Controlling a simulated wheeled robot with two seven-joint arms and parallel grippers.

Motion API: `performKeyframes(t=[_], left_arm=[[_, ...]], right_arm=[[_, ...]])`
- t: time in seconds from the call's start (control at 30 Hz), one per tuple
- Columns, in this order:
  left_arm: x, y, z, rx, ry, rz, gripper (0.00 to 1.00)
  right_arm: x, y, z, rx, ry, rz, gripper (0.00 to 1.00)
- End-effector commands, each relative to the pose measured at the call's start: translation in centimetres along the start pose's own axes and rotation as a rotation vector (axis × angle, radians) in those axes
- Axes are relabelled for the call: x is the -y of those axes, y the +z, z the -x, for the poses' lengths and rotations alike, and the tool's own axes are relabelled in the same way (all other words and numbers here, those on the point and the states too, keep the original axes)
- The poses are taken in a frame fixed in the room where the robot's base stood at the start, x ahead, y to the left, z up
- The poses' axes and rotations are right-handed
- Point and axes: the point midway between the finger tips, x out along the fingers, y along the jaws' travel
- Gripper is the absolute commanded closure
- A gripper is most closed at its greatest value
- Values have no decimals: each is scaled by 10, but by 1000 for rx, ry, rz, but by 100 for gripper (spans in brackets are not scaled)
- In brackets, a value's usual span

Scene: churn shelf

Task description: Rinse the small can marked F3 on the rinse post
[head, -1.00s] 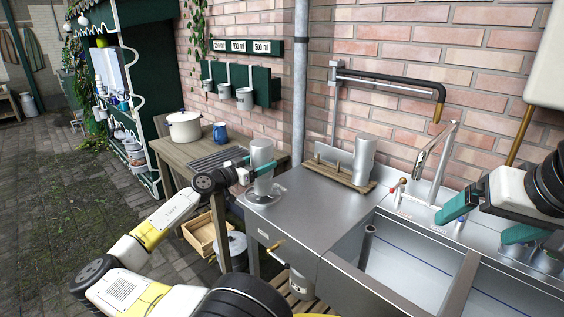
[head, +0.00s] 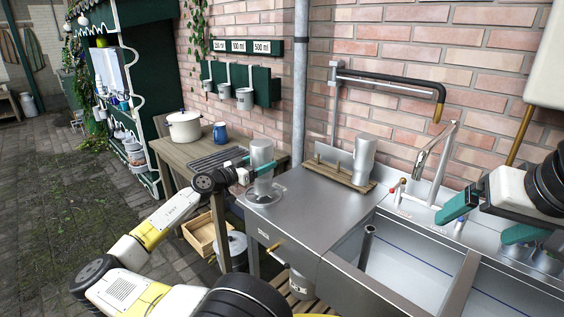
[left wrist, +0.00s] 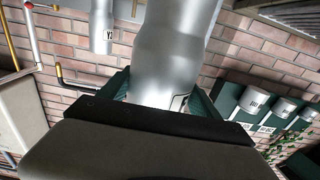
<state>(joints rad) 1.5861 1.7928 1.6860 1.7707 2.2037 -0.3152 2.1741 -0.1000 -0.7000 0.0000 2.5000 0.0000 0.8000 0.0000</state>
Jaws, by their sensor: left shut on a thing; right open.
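A metal can (head: 262,153) is held upright over the round rinse plate (head: 265,197) at the left end of the steel counter. My left gripper (head: 260,168) is shut around it from the left. In the left wrist view the can (left wrist: 170,50) fills the middle between the teal fingers, narrowing and widening along its length. No F3 mark shows on its visible side. I cannot tell whether its lower end touches the rinse plate. My right gripper (head: 488,220) is open and empty above the sink at the right.
A second metal can (head: 363,158) stands on a wooden rack (head: 340,175) at the wall. The sink basin (head: 400,270) and tap (head: 432,150) are at the right. A white pot (head: 184,127) and blue mug (head: 220,132) stand on the wooden table behind my left arm.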

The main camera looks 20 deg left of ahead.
Motion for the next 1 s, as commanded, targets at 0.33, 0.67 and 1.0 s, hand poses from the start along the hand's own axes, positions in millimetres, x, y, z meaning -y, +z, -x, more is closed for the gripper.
performKeyframes(t=[0.33,0.67,1.0], left_arm=[[-1,-2,0,2,3,0,76],[-1,-23,0,1,1,-1,76],[0,-44,0,0,0,-1,76]], right_arm=[[0,0,0,0,0,0,8],[0,0,0,0,0,0,8],[0,0,0,0,0,0,8]])
